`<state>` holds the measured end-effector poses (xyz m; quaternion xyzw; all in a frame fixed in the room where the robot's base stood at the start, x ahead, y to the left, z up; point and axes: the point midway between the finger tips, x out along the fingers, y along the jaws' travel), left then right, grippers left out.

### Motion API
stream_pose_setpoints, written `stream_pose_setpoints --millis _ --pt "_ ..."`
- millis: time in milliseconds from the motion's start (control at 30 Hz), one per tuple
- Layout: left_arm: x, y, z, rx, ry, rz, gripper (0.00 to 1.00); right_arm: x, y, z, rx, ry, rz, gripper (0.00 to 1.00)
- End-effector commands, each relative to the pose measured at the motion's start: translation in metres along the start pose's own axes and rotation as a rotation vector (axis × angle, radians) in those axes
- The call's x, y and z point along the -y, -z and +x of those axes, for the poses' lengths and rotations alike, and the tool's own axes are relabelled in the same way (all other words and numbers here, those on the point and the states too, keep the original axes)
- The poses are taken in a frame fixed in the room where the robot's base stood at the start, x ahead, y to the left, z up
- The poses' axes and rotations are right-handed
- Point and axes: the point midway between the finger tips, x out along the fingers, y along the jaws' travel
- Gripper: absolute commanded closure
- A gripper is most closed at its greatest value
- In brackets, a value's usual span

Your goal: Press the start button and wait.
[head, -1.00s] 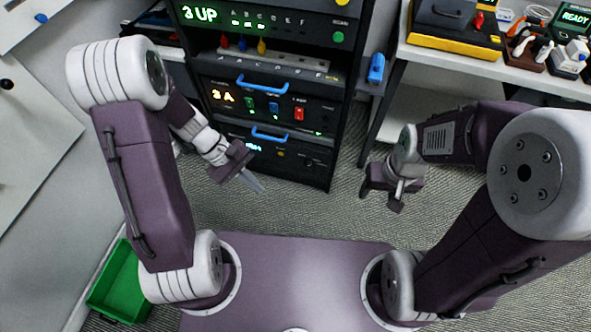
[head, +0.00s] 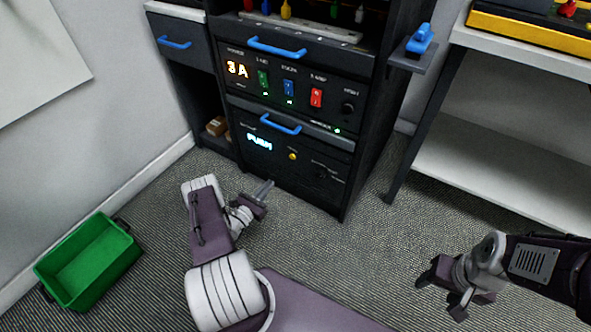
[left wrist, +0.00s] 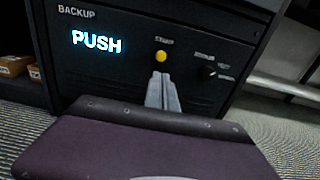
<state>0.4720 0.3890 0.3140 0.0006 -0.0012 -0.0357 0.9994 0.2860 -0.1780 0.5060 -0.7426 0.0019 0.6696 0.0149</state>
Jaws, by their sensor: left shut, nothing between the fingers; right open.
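The yellow button (head: 292,156) is on the front of the lowest panel (head: 318,190) of the dark rack. In the left wrist view the button (left wrist: 161,57) is under a small blurred label, on a panel marked BACKUP. A lit display (left wrist: 96,41) to its left reads PUSH. My left gripper (head: 267,187) is shut and empty, low in front of this panel. In the left wrist view its fingertips (left wrist: 161,76) point at the panel just below the button; I cannot tell whether they touch it. My right gripper (head: 440,294) is open and empty over the floor, at the lower right.
Above is a panel (head: 345,88) with a 3 A display and green, blue and red switches. Blue handles (head: 280,124) stick out from the rack. A green bin (head: 88,262) stands on the floor at the left. A white-topped shelf (head: 500,165) stands at the right.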

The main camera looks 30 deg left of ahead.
Motion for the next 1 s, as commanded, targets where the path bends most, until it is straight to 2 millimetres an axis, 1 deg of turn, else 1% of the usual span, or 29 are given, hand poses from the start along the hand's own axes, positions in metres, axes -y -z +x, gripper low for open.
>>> stream_pose_setpoints --millis 233,333,467,600,800,900,1000 --pt "0.001 -0.001 0.002 -0.002 0.005 0.0 1.0 0.0 0.0 0.0 0.0 0.0 0.0 0.42" --pt "0.002 0.002 0.012 -0.001 0.009 0.001 1.0 0.0 -0.001 0.007 0.0 0.0 0.0 0.42" --pt "0.003 0.004 0.038 0.0 0.011 0.003 1.0 0.0 -0.002 0.021 0.0 0.0 0.0 0.42" --pt "0.003 0.005 0.069 0.001 0.012 0.003 1.0 -0.001 -0.004 0.038 0.0 0.0 0.0 0.42" --pt "0.004 0.005 0.11 0.001 0.01 0.002 1.0 -0.001 -0.006 0.062 0.0 0.0 0.0 0.42" --pt "0.004 0.004 0.125 0.0 0.009 0.001 1.0 -0.001 -0.007 0.071 0.0 0.0 0.0 0.42" --pt "0.003 0.002 0.135 -0.001 0.008 0.001 1.0 -0.002 -0.008 0.076 0.0 0.0 0.0 0.42"
